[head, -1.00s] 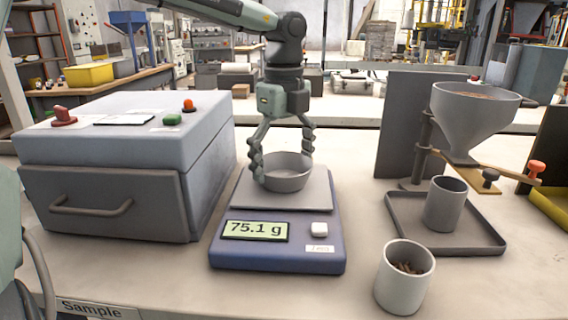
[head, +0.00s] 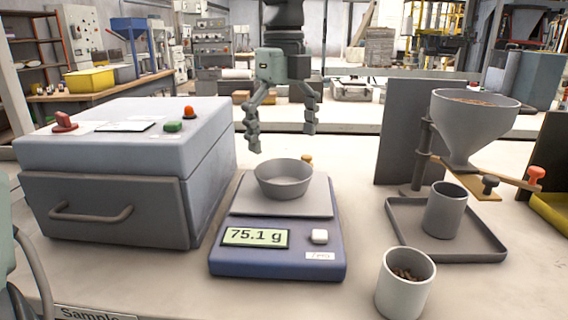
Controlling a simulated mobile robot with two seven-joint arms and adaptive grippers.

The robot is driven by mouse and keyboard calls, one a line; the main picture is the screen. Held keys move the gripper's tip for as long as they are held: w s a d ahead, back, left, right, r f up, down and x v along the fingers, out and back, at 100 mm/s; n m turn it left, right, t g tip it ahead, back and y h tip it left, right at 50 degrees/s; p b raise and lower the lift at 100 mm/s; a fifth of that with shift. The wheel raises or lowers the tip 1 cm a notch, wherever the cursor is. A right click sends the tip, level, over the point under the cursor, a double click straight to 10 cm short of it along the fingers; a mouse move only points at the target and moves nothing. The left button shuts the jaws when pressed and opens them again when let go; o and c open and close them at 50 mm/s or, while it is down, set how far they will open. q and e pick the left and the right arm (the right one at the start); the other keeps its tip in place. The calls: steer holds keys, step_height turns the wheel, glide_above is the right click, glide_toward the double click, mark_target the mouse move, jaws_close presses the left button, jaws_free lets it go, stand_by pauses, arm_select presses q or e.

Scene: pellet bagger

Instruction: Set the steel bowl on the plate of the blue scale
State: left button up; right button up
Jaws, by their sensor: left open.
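The steel bowl (head: 284,183) sits upright on the plate (head: 311,205) of the blue scale (head: 275,262), towards the plate's back left. The scale's display (head: 255,237) reads 75.1 g. My left gripper (head: 282,144) is open and empty above and behind the bowl, clear of it, with its fingers pointing down. My right gripper is not seen as such; only a piece of arm shows at the left edge.
A grey box with a handle (head: 120,170) stands close left of the scale. To the right are a hopper (head: 472,118), a dark tray (head: 480,254) holding a grey cup (head: 445,212), and a white cup (head: 404,292) with pellets. Bare bench lies between scale and tray.

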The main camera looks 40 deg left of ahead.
arm_select(q)
step_height(320, 180, up, 6)
steer(key=shift+f, duration=0.1)
